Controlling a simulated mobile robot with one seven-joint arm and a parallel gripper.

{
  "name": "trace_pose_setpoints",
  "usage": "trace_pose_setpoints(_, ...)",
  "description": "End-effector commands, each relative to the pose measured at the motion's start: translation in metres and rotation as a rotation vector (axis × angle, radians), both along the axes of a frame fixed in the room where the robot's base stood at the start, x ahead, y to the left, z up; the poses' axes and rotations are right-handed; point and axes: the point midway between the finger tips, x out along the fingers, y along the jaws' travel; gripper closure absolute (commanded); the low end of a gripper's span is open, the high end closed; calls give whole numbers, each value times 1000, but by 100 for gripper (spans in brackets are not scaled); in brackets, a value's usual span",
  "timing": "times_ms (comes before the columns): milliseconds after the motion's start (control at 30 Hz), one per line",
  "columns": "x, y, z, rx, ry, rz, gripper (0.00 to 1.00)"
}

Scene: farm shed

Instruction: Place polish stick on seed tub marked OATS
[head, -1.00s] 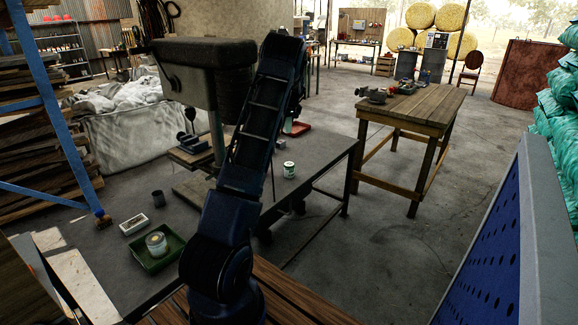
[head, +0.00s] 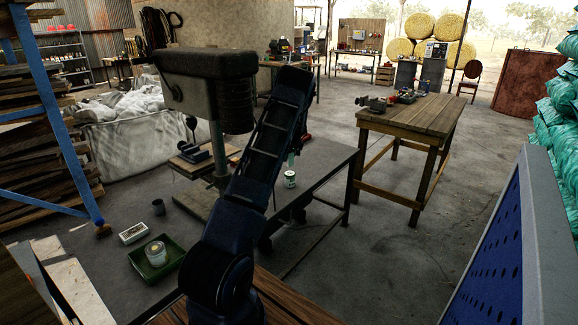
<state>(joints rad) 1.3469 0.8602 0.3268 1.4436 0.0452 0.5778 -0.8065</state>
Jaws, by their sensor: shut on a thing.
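A small white tub with a green label (head: 290,179) stands on the dark workbench (head: 325,165), just right of my arm. A similar tub with a pale yellowish top (head: 155,253) stands in a green tray (head: 172,270) at the bench's near left. The lettering is too small to read, so I cannot tell which is marked OATS. My gripper (head: 296,146) is mostly hidden behind my arm's last links. A slim greenish piece, apparently the polish stick (head: 291,159), hangs below it, shut in the jaws. It appears just above the right tub in the picture; I cannot tell whether they touch.
A drill press (head: 205,85) stands on the bench left of my arm. A dark cup (head: 158,207) and a small pale box (head: 133,233) lie near the green tray. A wooden table (head: 425,112) stands to the right across open floor. A blue perforated panel (head: 490,250) fills the right foreground.

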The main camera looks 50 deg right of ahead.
Motion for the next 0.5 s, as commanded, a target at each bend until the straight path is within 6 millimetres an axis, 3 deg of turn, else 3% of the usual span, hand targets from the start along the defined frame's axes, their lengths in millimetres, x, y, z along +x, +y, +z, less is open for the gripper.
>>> trace_pose_setpoints(500, 0, 0, -46, -1, 0, 1, 93)
